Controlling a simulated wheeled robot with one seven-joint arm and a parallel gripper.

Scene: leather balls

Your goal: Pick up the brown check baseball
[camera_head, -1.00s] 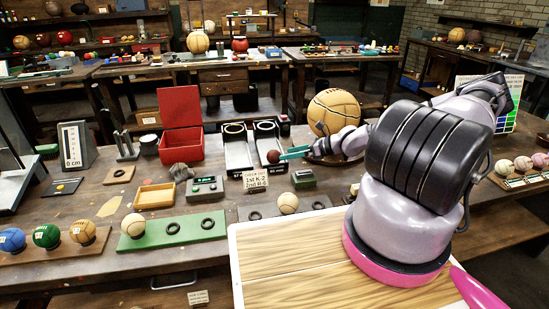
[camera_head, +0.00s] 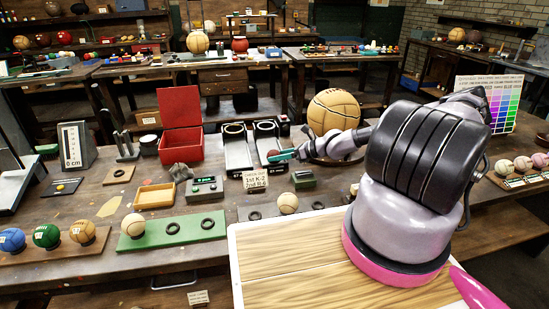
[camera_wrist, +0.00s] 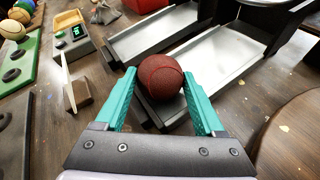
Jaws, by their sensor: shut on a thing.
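The brown check baseball (camera_wrist: 160,77) is a dark reddish-brown ball with a fine textured surface and a curved seam. I cannot make out a check pattern. My gripper (camera_wrist: 161,92) has its two teal fingers on either side of the ball, shut on it. The ball is at the near end of a silver tray (camera_wrist: 215,62); I cannot tell whether it still touches the tray. In the head view my gripper (camera_head: 283,154) is at the right-hand tray on the table, and its fingers partly hide the ball.
A second tray (camera_head: 236,150) and an open red box (camera_head: 181,130) stand to the left. A sign card (camera_head: 255,181) and a small device (camera_head: 304,179) are in front. A large tan ball (camera_head: 333,112) is behind my arm.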

